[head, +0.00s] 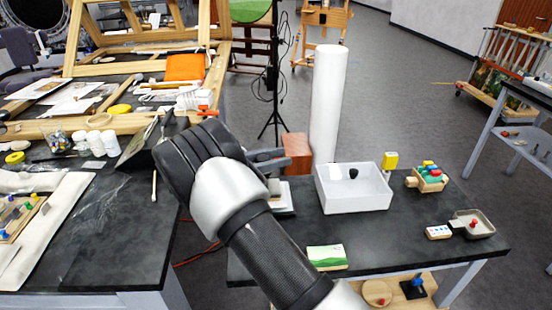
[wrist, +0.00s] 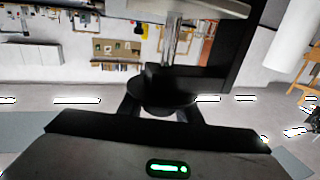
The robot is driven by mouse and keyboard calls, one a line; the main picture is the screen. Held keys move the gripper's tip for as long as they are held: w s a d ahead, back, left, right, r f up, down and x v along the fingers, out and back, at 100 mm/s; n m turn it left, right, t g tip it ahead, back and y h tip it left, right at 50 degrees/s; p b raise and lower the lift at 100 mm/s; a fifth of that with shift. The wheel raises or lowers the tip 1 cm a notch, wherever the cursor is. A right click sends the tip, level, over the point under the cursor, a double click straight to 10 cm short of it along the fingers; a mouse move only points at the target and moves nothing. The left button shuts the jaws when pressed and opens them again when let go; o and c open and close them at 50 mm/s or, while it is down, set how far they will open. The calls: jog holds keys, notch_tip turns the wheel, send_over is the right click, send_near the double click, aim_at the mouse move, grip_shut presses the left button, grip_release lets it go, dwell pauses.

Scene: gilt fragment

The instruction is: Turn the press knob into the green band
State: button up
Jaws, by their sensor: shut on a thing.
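In the wrist view, a dark round knob (wrist: 163,92), which I take for the press knob, sits between the fingers of my gripper (wrist: 160,108). A bright metal column (wrist: 171,40) and a dark frame (wrist: 235,50) rise beyond it. In the head view, my gripper (head: 268,158) is over the back left of the right-hand dark table, its fingers partly hidden by my wrist. A pale base (head: 285,199) shows below the fingers; the rest of the press is mostly hidden. I cannot make out the green band or any pointer in either view.
On the right-hand dark table (head: 400,235), a white bin (head: 352,200) holding a small dark thing stands right of my gripper. A tall white roll (head: 326,100) and a reddish-brown block (head: 297,153) stand behind. A green-and-white box (head: 326,256) lies near the front. The table's middle is clear.

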jog(key=o, duration=1.1)
jog(key=v, duration=1.7)
jog(key=shift+s+a, duration=0.15)
jog(key=shift+a, duration=0.05)
